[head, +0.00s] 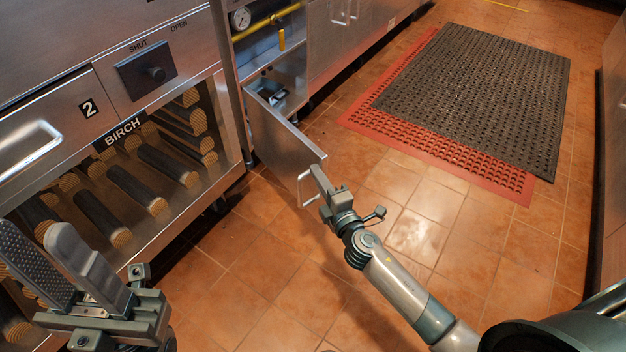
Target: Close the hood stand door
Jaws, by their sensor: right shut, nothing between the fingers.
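The hood stand door (282,140) is a low steel door that stands open, swung out from its cabinet over the tiled floor. A bar handle (302,188) sits at its free edge. My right gripper (319,174) is shut and empty. Its fingertips are at the door's free edge, just right of the handle; I cannot tell if they touch it. My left gripper (54,246) is at the lower left, open and empty, in front of the wood-storage cabinet and away from the door.
The open cabinet (270,80) shows a yellow gas pipe (268,22), a gauge (241,18) and a dark item inside. A cabinet marked BIRCH (122,136) with logs stands left. A black mat (480,95) lies over a red mat (400,135). The tiles between are clear.

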